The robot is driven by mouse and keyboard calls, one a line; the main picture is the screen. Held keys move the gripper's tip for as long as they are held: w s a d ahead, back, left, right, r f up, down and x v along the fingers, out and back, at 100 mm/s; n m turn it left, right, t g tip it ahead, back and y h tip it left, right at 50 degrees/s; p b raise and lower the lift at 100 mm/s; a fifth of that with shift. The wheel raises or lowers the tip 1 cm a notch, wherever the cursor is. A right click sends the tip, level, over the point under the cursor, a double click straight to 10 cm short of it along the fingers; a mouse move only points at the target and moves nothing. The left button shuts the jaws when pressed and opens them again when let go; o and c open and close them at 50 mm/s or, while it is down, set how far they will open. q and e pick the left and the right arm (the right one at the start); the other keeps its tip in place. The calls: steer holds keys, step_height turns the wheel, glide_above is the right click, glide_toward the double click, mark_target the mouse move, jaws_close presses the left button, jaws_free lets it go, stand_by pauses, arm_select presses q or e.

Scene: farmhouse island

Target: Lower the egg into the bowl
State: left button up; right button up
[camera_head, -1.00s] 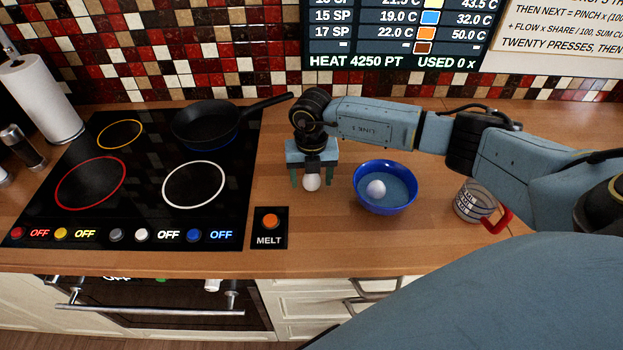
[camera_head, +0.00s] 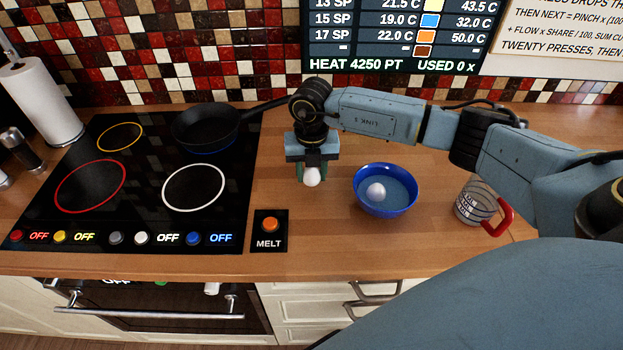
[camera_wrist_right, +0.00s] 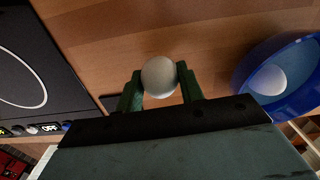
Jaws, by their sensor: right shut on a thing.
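A white egg (camera_head: 312,176) is between the fingers of my right gripper (camera_head: 311,172), which is shut on it. The right wrist view also shows this egg (camera_wrist_right: 159,76) held between the green fingers, over the wooden counter. The blue bowl (camera_head: 385,205) stands on the counter to the right of the gripper, apart from it. A second white egg (camera_head: 376,192) is in the bowl. The bowl also shows at the right edge of the wrist view (camera_wrist_right: 243,78). My left gripper is not in view.
A black cooktop (camera_head: 150,215) with a frying pan (camera_head: 205,128) lies to the left. A MELT button panel (camera_head: 269,241) is at the front of the counter. A glass measuring cup with a red handle (camera_head: 505,216) stands right of the bowl. The counter between gripper and bowl is clear.

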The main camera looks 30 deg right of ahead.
step_height(320, 180, up, 7)
steer(key=shift+s+d+r, duration=0.1)
steer(key=shift+d+r, duration=0.05)
steer(key=s+d+r+b, duration=0.1)
steer(key=s+d, duration=1.2)
steer(key=shift+s+d+r+b, duration=0.15)
steer(key=shift+d+b, duration=0.2)
steer(key=shift+b, duration=0.05)
stand_by(0.4)
steer(key=shift+f+b, duration=2.4)
steer(key=shift+f, duration=0.45)
steer(key=shift+f+b, duration=0.3)
